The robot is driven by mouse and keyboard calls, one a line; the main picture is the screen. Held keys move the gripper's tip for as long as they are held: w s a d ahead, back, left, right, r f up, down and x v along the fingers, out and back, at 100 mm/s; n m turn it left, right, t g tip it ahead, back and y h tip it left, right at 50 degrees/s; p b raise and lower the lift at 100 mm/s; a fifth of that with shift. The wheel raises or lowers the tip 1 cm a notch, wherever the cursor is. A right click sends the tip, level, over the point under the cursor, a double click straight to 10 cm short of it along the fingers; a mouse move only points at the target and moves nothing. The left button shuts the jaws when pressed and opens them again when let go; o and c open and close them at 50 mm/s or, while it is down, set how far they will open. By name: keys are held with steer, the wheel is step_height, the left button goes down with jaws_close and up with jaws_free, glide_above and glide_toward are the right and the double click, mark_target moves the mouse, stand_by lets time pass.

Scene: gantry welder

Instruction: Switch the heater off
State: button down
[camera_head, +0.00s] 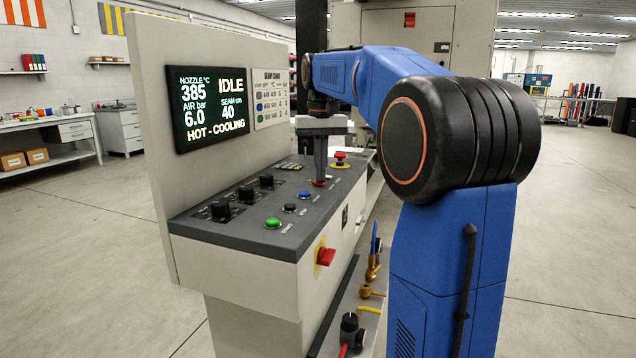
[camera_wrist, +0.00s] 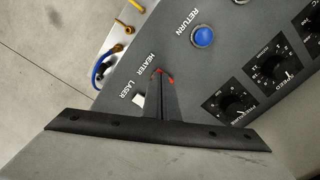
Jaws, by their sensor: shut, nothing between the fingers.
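The heater switch shows as small red parts (camera_wrist: 171,80) beside the HEATER label in the wrist view. Most of it is hidden behind my fingertips. A bit of red also shows under the fingertips in the head view (camera_head: 319,183). My gripper (camera_head: 320,178) is shut and empty, pointing down at the panel; it also shows in the wrist view (camera_wrist: 160,76). Its tips are at the switch; I cannot tell whether they touch it. The display (camera_head: 212,107) reads IDLE, nozzle 385, air 6.0, seam 40 and HOT - COOLING.
Beside the heater switch is a pale LASER switch (camera_wrist: 138,99). The sloped console (camera_head: 255,228) also carries a blue RETURN button (camera_wrist: 202,36), a green button (camera_head: 273,223), black knobs (camera_head: 220,208) and a red mushroom button (camera_head: 340,156). A red switch (camera_head: 325,256) sits on its front.

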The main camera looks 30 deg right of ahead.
step_height(320, 180, up, 7)
stand_by(1.0)
stand_by(0.4)
